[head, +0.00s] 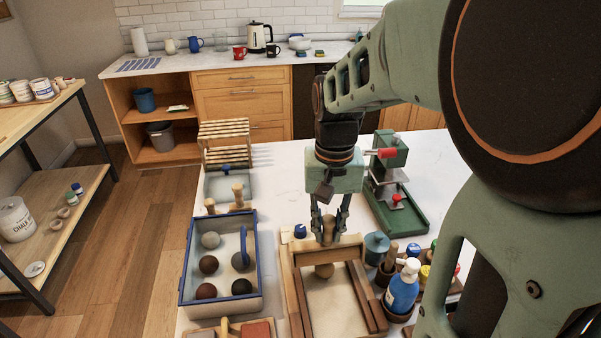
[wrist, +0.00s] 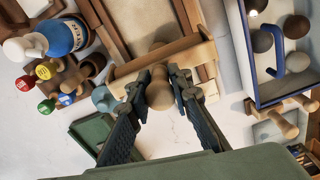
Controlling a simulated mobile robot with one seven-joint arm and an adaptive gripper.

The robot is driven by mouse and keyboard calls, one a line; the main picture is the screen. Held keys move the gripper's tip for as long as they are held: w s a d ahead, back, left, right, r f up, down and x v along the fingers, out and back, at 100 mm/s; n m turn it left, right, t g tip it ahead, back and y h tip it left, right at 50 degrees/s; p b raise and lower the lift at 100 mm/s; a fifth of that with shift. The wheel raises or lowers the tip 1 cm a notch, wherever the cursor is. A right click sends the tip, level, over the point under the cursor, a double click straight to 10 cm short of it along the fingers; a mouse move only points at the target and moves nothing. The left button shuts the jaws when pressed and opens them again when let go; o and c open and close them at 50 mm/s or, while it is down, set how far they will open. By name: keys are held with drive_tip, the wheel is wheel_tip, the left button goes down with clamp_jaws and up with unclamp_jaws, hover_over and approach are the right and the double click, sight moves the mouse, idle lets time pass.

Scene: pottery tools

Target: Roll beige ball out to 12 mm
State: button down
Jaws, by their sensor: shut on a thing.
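The beige ball (head: 324,271) sits on the pale bed of a wooden rolling frame (head: 378,312), against the near side of a wooden board. The ball shows partly in the wrist view (wrist: 163,36), just past the board. The board (head: 345,252) spans the frame from side to side near its far end, and it also shows in the wrist view (wrist: 195,48). My gripper (head: 329,234) is shut on the board's round wooden knob (wrist: 159,94). The ball looks round. Whether the board touches the ball or the side rails cannot be told.
Left of the frame stands a blue-rimmed box (head: 183,275) with several clay balls and a blue handle. To the right are a blue bottle (head: 402,288), a teal jar (head: 377,246) and small paint bottles. A green press (head: 398,212) stands behind. Bare white table lies beyond my gripper.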

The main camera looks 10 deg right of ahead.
drive_tip(key=shift+f+b, duration=0.6)
drive_tip(key=shift+f, duration=0.2)
drive_tip(key=shift+w+f, duration=0.1)
drive_tip(key=shift+w, duration=0.15)
drive_tip(key=shift+s+f, duration=0.2)
drive_tip(key=shift+s, duration=0.15)
idle(0.4)
drive_tip(key=shift+s, duration=0.1)
